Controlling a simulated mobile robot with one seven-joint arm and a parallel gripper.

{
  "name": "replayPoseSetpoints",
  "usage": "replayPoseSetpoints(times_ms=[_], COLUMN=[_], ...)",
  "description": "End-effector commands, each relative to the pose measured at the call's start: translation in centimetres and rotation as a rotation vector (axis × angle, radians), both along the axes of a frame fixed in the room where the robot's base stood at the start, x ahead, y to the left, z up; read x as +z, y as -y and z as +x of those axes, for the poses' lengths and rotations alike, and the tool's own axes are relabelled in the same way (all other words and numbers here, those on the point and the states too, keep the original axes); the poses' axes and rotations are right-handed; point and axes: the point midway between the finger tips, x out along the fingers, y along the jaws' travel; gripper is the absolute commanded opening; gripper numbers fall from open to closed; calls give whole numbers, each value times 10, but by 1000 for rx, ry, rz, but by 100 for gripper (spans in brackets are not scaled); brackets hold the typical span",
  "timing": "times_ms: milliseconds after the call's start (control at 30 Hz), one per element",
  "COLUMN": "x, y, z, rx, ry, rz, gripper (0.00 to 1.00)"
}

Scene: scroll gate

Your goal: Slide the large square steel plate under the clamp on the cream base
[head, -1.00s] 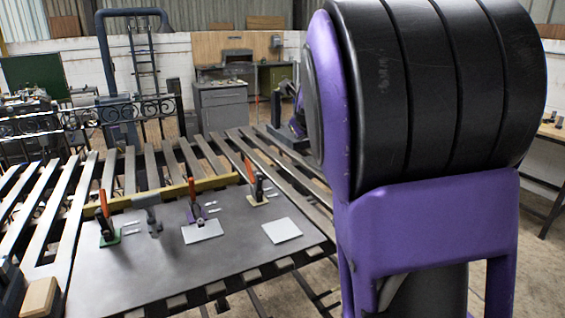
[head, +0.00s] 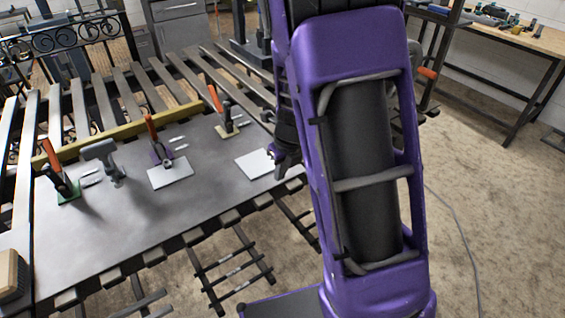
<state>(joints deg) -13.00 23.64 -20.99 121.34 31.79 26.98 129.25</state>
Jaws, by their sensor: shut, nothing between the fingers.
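The cream base (head: 229,132) carries a toggle clamp with an orange handle (head: 214,97) at the back right of the steel sheet. A pale square plate (head: 255,164) lies flat near the sheet's right front edge, in front of the cream base and apart from it. My gripper (head: 281,172) is shut and empty at this plate's right side, covering part of its edge; I cannot tell whether it touches. Another pale plate (head: 170,173) lies at the purple-based clamp (head: 161,153). Which plate is larger is hard to tell.
A green-based clamp (head: 64,190) and a grey upright piece (head: 106,160) stand on the left of the sheet. A yellow bar (head: 120,133) runs along its back. Small pale strips lie beside the clamps. The middle front of the sheet is clear.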

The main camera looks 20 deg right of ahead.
Motion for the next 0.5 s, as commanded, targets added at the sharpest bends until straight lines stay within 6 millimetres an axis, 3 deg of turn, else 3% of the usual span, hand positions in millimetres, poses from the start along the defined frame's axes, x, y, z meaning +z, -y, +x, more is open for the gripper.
replayPoseSetpoints(times_ms=[33, 133, 300, 500], x=[-16, -35, -31, -31], y=[0, -2, -10, -14], z=[2, 7, 32, 45], rx=[-1, -2, 2, 0], ry=[-3, -1, 3, 3], rz=[-1, 0, -2, -1], gripper=[0, 0, 0, 0])
